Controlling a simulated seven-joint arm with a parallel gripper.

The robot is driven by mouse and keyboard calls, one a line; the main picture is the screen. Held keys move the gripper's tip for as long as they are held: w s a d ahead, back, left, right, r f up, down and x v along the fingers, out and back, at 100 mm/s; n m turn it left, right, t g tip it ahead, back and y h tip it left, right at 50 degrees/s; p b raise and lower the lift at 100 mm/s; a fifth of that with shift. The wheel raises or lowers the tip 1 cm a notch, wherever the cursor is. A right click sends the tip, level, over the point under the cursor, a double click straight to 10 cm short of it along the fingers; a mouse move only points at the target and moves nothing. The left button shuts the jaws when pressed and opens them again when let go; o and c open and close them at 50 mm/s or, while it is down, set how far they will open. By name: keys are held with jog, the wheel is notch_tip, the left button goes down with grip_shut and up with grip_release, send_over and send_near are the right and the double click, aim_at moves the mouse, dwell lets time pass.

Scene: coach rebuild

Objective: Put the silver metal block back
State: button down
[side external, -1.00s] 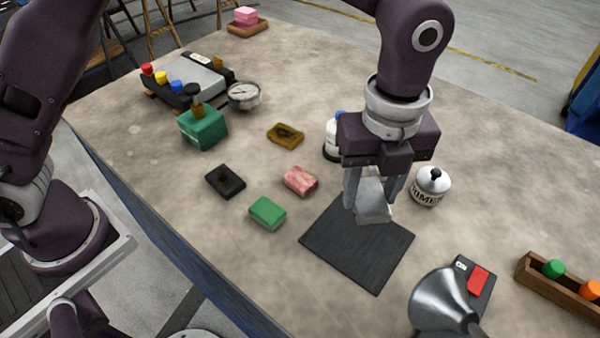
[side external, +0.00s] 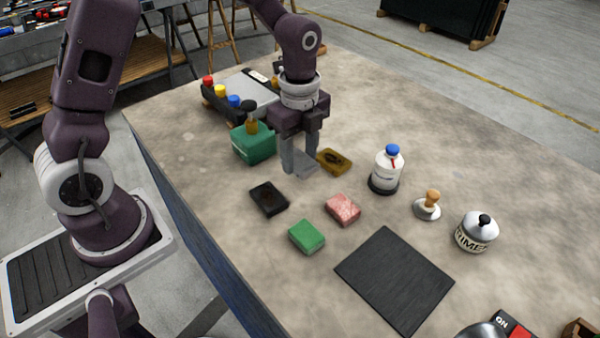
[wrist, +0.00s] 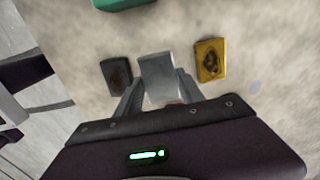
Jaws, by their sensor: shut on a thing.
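My gripper (side external: 299,170) is shut on the silver metal block (side external: 306,164), which also shows between the fingers in the wrist view (wrist: 157,72). The block is at the row of small blocks, between the black block (side external: 268,198) and the brownish-yellow block (side external: 334,161). In the wrist view the black block (wrist: 117,75) is to its left and the yellow block (wrist: 210,60) to its right, both apart from it. I cannot tell whether the block touches the table. The fingers hide part of it.
A green box (side external: 253,145) stands close behind my gripper. A pink block (side external: 342,209) and a green block (side external: 306,236) lie nearer the front. A dark mat (side external: 394,280) lies bare at front right.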

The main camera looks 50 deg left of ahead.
aim_at(300, 160)
notch_tip(300, 160, down, 4)
jog(key=shift+f, duration=0.25)
jog(key=shift+f, duration=0.1)
jog(key=c, duration=0.7)
grip_release()
notch_tip(300, 160, up, 12)
jog(key=shift+r, duration=0.15)
jog(key=s+r+n+t, duration=0.2)
jog(key=s+r+n, duration=0.1)
jog(key=s+n, duration=0.3)
jog(key=s+r+n+t, duration=0.1)
jog(key=s+r+n, duration=0.2)
jog(key=s+n, duration=0.3)
jog(key=s+r+n+t, duration=0.2)
jog(key=s+r+n, duration=0.2)
jog(key=s+n, duration=0.2)
jog(key=shift+s+a+t, duration=0.2)
jog(key=shift+s+t, duration=0.1)
jog(key=shift+s, duration=0.95)
